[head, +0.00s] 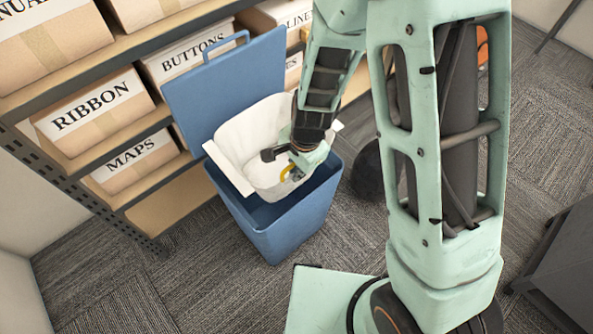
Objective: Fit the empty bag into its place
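The empty bag (248,137) is white and open at the top, with flaps sticking out left and right. It sits in and partly above the mouth of a blue bin (275,235), slightly tilted, its rim higher than the bin's rim. Dark bin interior shows below and in front of it. The bin's blue lid (225,88) stands open at the back, against the shelving. My gripper (283,162) is at the bag's front right wall and appears shut on it, one dark finger over the inside. The bag's underside and the exact finger contact are hidden.
A shelf unit with labelled cardboard boxes, such as RIBBON (92,112) and MAPS (135,160), stands behind and left of the bin. A dark rounded object (367,172) is right of the bin, partly hidden by my arm. Carpet (150,290) in front left is clear.

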